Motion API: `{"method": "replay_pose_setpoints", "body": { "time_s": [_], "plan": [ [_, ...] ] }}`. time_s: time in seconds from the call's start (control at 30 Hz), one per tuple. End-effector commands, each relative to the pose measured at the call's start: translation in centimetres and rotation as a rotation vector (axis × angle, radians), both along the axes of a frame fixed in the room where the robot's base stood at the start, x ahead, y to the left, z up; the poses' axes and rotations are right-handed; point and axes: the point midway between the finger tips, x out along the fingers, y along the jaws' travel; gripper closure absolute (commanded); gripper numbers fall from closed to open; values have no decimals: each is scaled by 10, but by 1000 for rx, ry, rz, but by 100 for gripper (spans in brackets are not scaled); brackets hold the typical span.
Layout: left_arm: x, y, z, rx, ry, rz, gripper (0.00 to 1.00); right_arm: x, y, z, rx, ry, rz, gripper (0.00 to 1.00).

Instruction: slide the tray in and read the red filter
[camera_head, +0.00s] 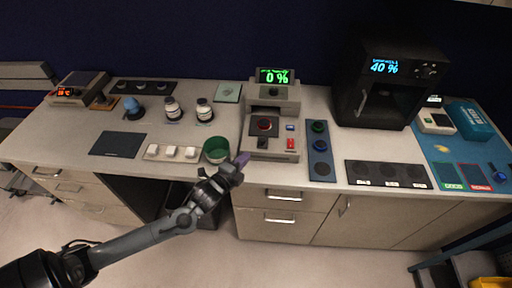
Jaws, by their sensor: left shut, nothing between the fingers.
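The reader (286,100) is a beige device near the middle of the counter, with a green display (274,77) reading 0 %. Its tray (270,143) sticks out toward the front edge, and a red filter (264,125) lies in it. My left gripper (242,160) is shut and empty at the counter's front edge, just left of the tray's front end. Whether its tip touches the tray I cannot tell. My right gripper is not in view.
A green bowl (216,150) stands close left of my left gripper. A blue strip (320,151) with a green and a blue filter lies right of the reader. A black oven-like box (387,88) reads 40 %. White-capped jars (204,110) stand further left.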

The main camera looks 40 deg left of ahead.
Motion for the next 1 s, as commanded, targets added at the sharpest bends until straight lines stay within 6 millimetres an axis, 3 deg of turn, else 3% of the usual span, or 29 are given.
{"method": "replay_pose_setpoints", "body": {
  "time_s": [0.2, 0.4, 0.63, 1.0],
  "plan": [
    [39, 6, -6, -1, -1, 0, 100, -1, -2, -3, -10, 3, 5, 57],
    [64, 11, -10, -1, -1, 0, 100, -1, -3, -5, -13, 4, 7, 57],
    [77, 13, -13, 0, 1, -1, 100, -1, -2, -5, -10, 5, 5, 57],
    [79, 13, -14, 0, 1, -1, 100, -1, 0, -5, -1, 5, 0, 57]
  ]
}}
